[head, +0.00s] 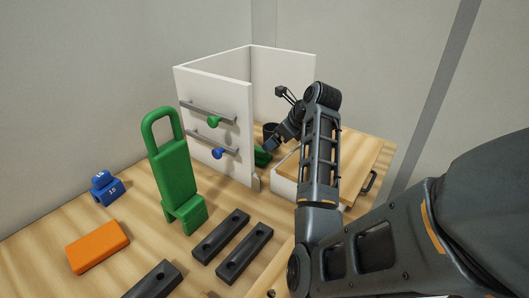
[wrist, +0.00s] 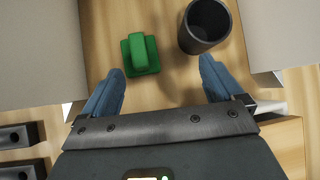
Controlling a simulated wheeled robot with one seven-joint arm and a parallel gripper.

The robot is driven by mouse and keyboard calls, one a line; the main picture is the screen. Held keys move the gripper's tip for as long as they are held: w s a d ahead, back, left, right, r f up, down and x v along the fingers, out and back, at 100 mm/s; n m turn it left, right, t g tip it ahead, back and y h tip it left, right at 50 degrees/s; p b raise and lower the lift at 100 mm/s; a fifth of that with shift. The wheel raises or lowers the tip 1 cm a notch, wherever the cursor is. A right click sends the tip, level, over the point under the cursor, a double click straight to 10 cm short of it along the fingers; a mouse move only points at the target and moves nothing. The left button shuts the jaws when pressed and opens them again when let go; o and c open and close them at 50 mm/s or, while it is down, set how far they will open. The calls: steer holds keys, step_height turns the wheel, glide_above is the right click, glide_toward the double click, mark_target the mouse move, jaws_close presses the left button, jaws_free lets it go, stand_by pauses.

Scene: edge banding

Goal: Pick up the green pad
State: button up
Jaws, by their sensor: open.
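The green pad (wrist: 140,62), a small block with a raised grip on top, sits on the wooden table in the wrist view. In the head view it is partly hidden beside the white cabinet (head: 262,157). My gripper (wrist: 162,82) is open and empty, its two blue fingers spread wide. The pad lies beyond the fingertips, left of the middle of the gap. In the head view my gripper (head: 272,143) is small and partly hidden behind my arm, low beside the cabinet.
A dark cup (wrist: 207,25) stands just right of the pad. The white cabinet (head: 214,100) and a drawer-like box (head: 284,188) flank the gap. A tall green tool (head: 174,170), an orange block (head: 98,247), blue weights (head: 106,190) and dark bars (head: 245,252) occupy the front table.

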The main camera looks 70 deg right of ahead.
mark_target(261, 149)
steer(key=shift+w+a+f+t+y, duration=0.2)
steer(key=shift+a+f+t+y, duration=0.2)
steer(key=shift+t+y, duration=0.3)
steer(key=shift+w+f, duration=0.1)
steer(key=shift+w, duration=0.05)
steer(key=shift+a+p+x, duration=0.2)
steer(key=shift+x, duration=1)
steer(key=shift+a+p+x, duration=0.15)
steer(key=shift+p+x, duration=0.05)
steer(key=shift+x, duration=1.05)
steer(key=shift+a+p+x, duration=0.2)
steer(key=shift+x, duration=1)
steer(key=shift+w, duration=0.15)
steer(key=c, duration=1.2)
steer(key=shift+o, duration=0.2)
